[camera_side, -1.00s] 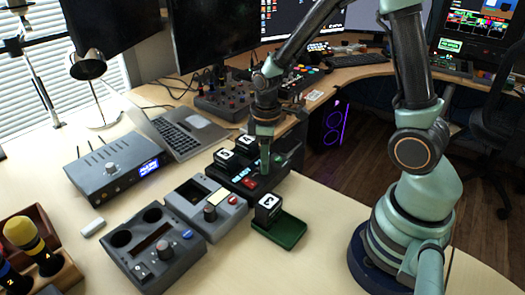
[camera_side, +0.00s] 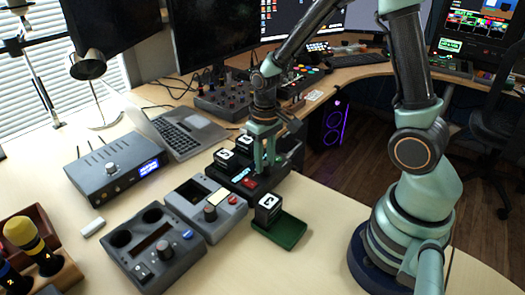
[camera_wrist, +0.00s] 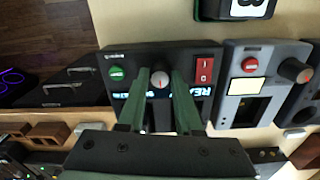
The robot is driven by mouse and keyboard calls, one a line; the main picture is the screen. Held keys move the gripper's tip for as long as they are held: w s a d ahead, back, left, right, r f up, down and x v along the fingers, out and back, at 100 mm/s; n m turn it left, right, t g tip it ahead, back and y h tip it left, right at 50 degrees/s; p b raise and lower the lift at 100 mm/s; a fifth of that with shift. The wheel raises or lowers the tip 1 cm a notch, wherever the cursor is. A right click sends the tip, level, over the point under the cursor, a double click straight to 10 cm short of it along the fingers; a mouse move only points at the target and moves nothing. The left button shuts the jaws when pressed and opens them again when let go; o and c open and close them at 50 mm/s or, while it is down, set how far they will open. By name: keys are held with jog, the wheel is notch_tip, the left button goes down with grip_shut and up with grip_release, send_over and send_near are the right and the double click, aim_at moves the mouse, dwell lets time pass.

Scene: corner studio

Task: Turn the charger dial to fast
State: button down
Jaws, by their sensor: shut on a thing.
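The black charger (camera_side: 239,183) lies on the desk in the side view, with a red switch and a lit display. In the wrist view its panel (camera_wrist: 118,57) shows a green button, a pale round dial (camera_wrist: 160,79) with a reddish mark, and a red rocker switch (camera_wrist: 204,71). My gripper (camera_side: 265,168) reaches down onto the charger. In the wrist view its two green fingers (camera_wrist: 160,76) stand on either side of the dial, shut on it. The fingers hide part of the panel's lettering, and I cannot read the dial's setting.
A green tray (camera_side: 291,232) with a black numbered block (camera_side: 268,208) sits in front of the charger. Grey devices (camera_side: 205,207) stand close beside it to the left. A laptop (camera_side: 183,133) is behind. The desk's right edge is near.

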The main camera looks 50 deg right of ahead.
aim_at(265, 165)
jog(key=shift+a+m, duration=0.15)
jog(key=shift+m, duration=0.25)
jog(key=c, duration=0.6)
grip_release()
notch_tip(265, 165, up, 12)
jog(key=shift+r, duration=0.1)
dwell(0.3)
jog(key=s+r+t, duration=0.2)
jog(key=s+a+r+n+t, duration=0.1)
jog(key=s+r, duration=0.1)
jog(key=s+a+r+n+t, duration=0.1)
jog(key=s+r+t, duration=0.1)
jog(key=shift+s+a+r+t, duration=0.2)
jog(key=shift+s+r+t, duration=0.05)
jog(key=shift+t, duration=0.05)
